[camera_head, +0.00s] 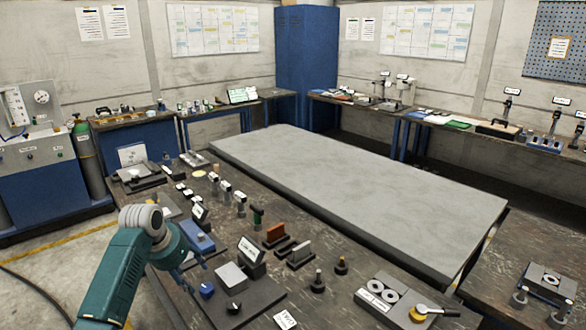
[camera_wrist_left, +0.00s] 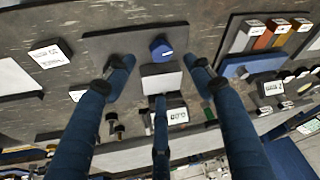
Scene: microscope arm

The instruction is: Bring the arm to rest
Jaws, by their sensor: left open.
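My left arm (camera_head: 118,272), teal, comes in from the lower left over the near workbench. Its gripper (camera_head: 192,268) is open, with dark blue fingers pointing down beside a dark plate that carries a grey block (camera_head: 231,276) and a blue knob (camera_head: 207,290). In the left wrist view the spread fingers (camera_wrist_left: 160,78) frame the blue knob (camera_wrist_left: 161,48) and the pale block (camera_wrist_left: 162,82), with nothing held. Whether any fingertip touches something cannot be told. My right gripper is out of view.
A labelled black stand (camera_head: 251,250), a blue box (camera_head: 200,243) and several small holders crowd the bench around the gripper. The large grey slab (camera_head: 360,190) behind is bare.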

